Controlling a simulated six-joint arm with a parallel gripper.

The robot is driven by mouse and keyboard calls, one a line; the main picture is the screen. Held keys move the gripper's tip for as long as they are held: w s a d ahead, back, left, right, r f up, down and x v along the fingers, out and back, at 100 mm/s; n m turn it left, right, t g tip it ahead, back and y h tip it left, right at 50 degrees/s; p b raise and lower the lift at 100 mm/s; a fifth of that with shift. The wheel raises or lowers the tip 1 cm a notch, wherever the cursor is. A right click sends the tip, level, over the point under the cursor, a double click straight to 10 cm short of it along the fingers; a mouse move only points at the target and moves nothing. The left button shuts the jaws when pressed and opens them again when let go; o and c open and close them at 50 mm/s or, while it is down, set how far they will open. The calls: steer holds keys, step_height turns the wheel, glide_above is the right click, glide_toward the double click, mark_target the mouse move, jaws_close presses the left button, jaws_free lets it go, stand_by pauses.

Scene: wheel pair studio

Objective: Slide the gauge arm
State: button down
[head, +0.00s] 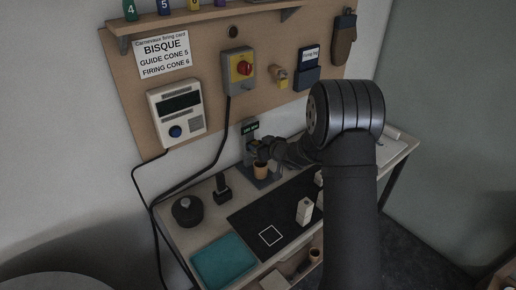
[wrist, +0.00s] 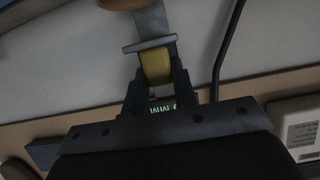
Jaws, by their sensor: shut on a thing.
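The gauge (head: 250,128) stands at the back of the bench with a small lit green display. In the wrist view, a grey metal bar (wrist: 150,45) and a yellow piece (wrist: 156,66) show, apparently parts of the gauge's arm. My gripper (wrist: 157,80) is shut on the yellow piece, with one dark finger on each side. Green display text (wrist: 162,107) shows partly behind the fingers. In the head view my gripper (head: 257,146) is at the gauge, and its fingertips are hard to make out. A brown cup (head: 261,171) is just below it.
A black mat (head: 250,215) with a white square outline and a pale block (head: 304,211) lies in front. A teal mat (head: 222,262), a dark round object (head: 187,210) and a small black device (head: 222,189) are to the left. A black cable (head: 220,125) hangs from the switch box (head: 238,72).

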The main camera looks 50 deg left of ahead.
steer(key=c, duration=1.2)
jaws_free()
steer(key=shift+o, duration=0.2)
steer(key=v, duration=1.7)
steer(key=shift+d, duration=0.25)
steer(key=shift+a, duration=0.1)
steer(key=x, duration=1.7)
steer(key=shift+a, duration=0.15)
steer(key=shift+f, duration=0.1)
